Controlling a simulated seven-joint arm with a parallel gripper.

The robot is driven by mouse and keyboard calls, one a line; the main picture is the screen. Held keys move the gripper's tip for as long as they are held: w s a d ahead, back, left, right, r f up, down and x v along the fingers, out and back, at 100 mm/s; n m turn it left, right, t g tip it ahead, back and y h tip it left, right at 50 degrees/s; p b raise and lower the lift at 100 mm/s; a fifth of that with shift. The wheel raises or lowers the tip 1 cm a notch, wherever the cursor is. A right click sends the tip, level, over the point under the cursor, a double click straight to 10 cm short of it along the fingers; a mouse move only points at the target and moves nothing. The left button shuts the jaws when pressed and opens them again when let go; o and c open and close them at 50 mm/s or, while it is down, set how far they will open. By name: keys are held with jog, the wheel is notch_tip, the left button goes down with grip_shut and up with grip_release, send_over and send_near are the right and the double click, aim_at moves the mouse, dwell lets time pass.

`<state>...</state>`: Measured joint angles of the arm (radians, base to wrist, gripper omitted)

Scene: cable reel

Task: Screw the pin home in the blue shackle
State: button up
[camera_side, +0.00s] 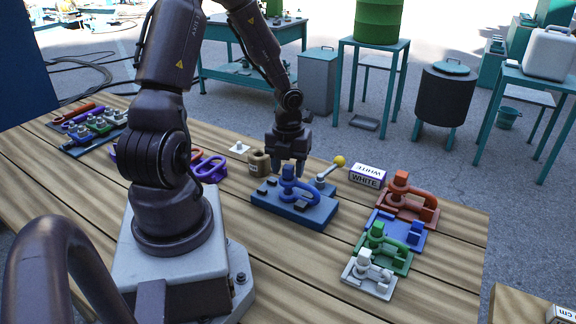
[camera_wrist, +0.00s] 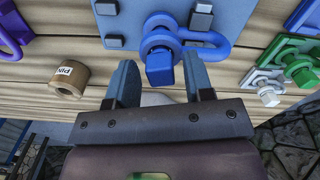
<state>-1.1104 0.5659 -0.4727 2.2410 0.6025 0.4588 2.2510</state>
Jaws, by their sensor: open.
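The blue shackle (camera_side: 298,190) lies on a blue fixture block (camera_side: 312,212) on the wooden bench. In the wrist view the shackle's bow (camera_wrist: 212,46) curves to the right, and the blue square pin head (camera_wrist: 160,68) stands at its near eye. How deep the pin's thread sits cannot be seen. My gripper (camera_side: 287,172) is above the fixture, pointing down. In the wrist view its two fingers (camera_wrist: 158,72) are apart, one on each side of the pin head, with a visible gap on both sides. They do not appear to touch it.
A tan cup labelled PIN (camera_wrist: 68,80) stands left of the fixture. A lever with a yellow ball (camera_side: 339,160) rises at the fixture's far right. A white box (camera_side: 367,176) stands beyond it. Red (camera_side: 408,200), green (camera_side: 384,250) and white (camera_side: 369,275) shackle plates line the right side.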

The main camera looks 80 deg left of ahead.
jog(key=shift+r, duration=0.1)
jog(key=shift+r, duration=2.15)
